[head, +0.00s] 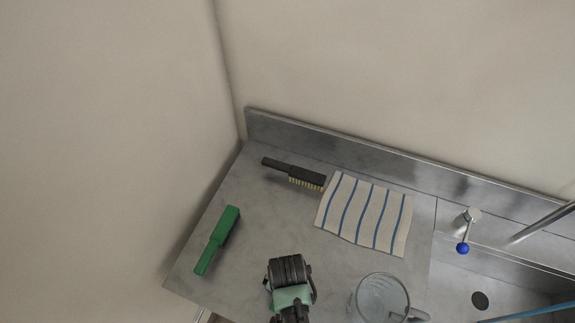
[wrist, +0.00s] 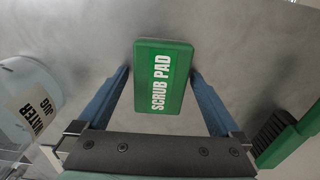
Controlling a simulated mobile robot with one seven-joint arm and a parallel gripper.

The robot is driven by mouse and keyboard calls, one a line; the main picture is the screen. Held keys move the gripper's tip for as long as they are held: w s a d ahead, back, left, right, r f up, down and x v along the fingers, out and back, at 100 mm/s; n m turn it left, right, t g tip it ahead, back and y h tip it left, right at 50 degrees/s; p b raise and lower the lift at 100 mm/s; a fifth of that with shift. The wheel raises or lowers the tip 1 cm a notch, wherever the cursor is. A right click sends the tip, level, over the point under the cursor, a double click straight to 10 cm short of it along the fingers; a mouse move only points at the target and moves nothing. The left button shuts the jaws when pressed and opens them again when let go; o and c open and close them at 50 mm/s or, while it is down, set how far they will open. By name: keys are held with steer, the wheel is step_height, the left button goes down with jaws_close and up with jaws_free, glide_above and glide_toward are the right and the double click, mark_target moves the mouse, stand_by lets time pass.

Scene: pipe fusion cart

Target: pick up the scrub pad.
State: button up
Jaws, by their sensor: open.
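The scrub pad (wrist: 162,80) is a green block with "SCRUB PAD" in white on its top, lying on the grey metal worktop in the wrist view. My gripper (wrist: 159,74) is open, with one blue finger on each side of the pad and a narrow gap showing on both sides. I cannot tell how far the fingertips are above the worktop. In the head view my arm stands at the lower middle, and I cannot make out the pad there.
A clear water jug (head: 382,298) stands right of my arm; its label shows in the wrist view (wrist: 32,110). A green brush (head: 217,240) lies to the left. A black brush (head: 296,174) and striped cloth (head: 365,214) lie behind. A sink (head: 465,285) is at right.

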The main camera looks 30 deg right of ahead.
steer(key=shift+c, duration=0.2)
steer(key=c, duration=1.3)
steer(key=shift+o, duration=0.2)
steer(key=shift+r, duration=0.15)
step_height(320, 180, up, 10)
steer(key=shift+f+b, duration=0.1)
steer(key=shift+b, duration=0.2)
